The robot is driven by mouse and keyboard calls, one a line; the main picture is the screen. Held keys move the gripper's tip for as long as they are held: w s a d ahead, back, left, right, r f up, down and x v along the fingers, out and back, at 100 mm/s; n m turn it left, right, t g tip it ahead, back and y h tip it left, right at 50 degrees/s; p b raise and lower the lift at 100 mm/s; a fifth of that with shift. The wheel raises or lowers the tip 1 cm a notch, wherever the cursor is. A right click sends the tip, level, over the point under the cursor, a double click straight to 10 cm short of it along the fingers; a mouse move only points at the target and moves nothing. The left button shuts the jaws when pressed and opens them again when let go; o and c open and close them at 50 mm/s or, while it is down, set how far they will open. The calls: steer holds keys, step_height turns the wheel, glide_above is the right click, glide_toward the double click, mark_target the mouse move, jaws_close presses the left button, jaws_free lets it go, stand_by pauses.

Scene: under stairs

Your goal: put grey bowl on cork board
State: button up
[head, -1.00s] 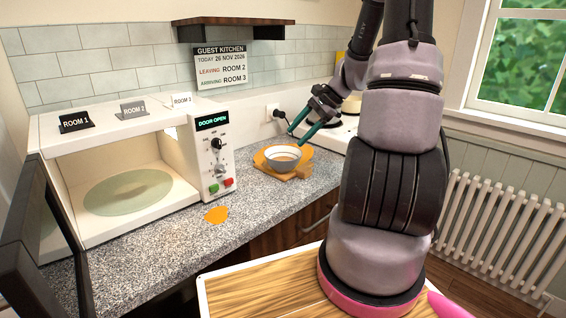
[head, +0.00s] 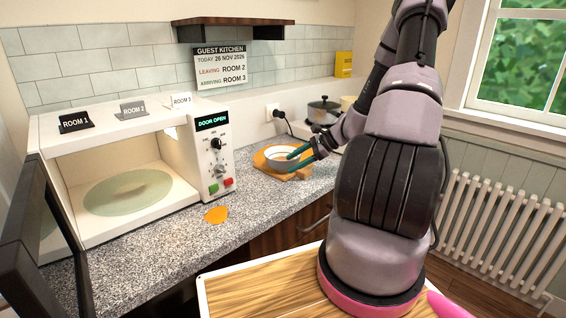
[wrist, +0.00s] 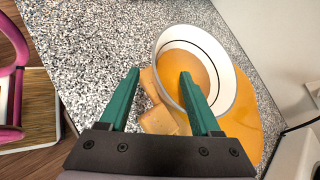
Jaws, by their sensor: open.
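A pale grey-white bowl (head: 280,153) with a dark line inside its rim stands on a flat orange round piece (head: 262,163) on the counter. In the wrist view the bowl (wrist: 226,88) shows orange inside it. Tan blocks (head: 299,175) lie at the near edge of the orange piece; they also show in the wrist view (wrist: 158,121). I cannot tell which of these is the cork board. My gripper (head: 291,161) is open at the bowl. In the wrist view my gripper (wrist: 160,73) has one finger over the bowl's inside and the other outside its rim. Contact cannot be told.
A white microwave (head: 208,172) with its door (head: 38,235) open stands on the left; its glass plate is empty. An orange patch (head: 216,214) lies on the speckled counter (head: 170,245). A lidded pot (head: 323,110) stands behind my gripper. A wooden-topped tray (head: 270,285) is in front.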

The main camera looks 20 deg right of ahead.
mark_target(284, 167)
steer(key=x, duration=0.4)
steer(key=shift+w+a+f, duration=0.1)
steer(key=shift+w+a, duration=0.05)
jaws_close()
stand_by(1.2)
